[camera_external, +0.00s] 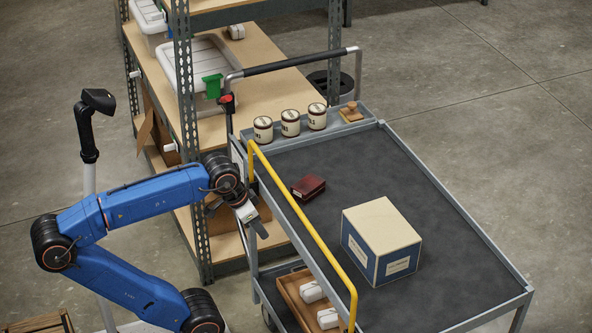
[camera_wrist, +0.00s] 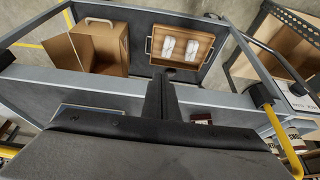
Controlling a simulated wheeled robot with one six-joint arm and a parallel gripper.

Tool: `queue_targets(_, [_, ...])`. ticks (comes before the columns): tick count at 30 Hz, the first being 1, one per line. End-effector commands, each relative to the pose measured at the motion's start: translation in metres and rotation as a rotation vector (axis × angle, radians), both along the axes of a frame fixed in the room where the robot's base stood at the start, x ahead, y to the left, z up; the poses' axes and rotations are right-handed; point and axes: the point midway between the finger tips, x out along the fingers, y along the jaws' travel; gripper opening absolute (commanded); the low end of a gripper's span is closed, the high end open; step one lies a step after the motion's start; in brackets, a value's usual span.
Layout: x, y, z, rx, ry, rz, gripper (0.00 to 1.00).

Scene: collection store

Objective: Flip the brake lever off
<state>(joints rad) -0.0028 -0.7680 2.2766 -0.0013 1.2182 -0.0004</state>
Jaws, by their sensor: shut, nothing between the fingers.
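The cart (camera_external: 455,210) has a dark top deck and a grey frame. A small red-topped black part (camera_external: 226,101) sits at its back left corner, by the handle post; it looks like the brake lever, but its position is too small to tell. My gripper (camera_external: 258,230) is shut and empty, beside the cart's left side near the yellow rail (camera_external: 300,215), below and in front of the red-topped part. In the wrist view my gripper's fingers (camera_wrist: 160,97) are together over the cart's grey side edge (camera_wrist: 90,88). I cannot make out the lever there.
A wooden tray (camera_wrist: 207,32) with two white items and a cardboard box (camera_wrist: 95,48) are on the lower shelf. A shelf rack (camera_external: 185,150) stands behind my arm.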

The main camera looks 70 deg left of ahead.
Motion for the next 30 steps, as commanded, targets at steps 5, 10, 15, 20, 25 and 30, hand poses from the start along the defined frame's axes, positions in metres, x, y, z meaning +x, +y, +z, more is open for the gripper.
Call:
queue_targets(5, [0.002,0.0,0.084,0.0,-0.005,0.0,0.0])
queue_targets(10, [0.001,0.0,0.142,0.0,-0.001,0.0,0.0])
queue_targets(15, [0.001,0.0,0.177,0.0,0.0,0.0,0.0])
queue_targets(20, [0.001,0.0,0.204,0.0,-0.001,0.0,0.0])
queue_targets(25, [0.001,0.0,0.228,0.0,0.001,0.0,0.0])
queue_targets(30, [0.014,0.023,0.22,0.102,0.02,-0.034,0.0])
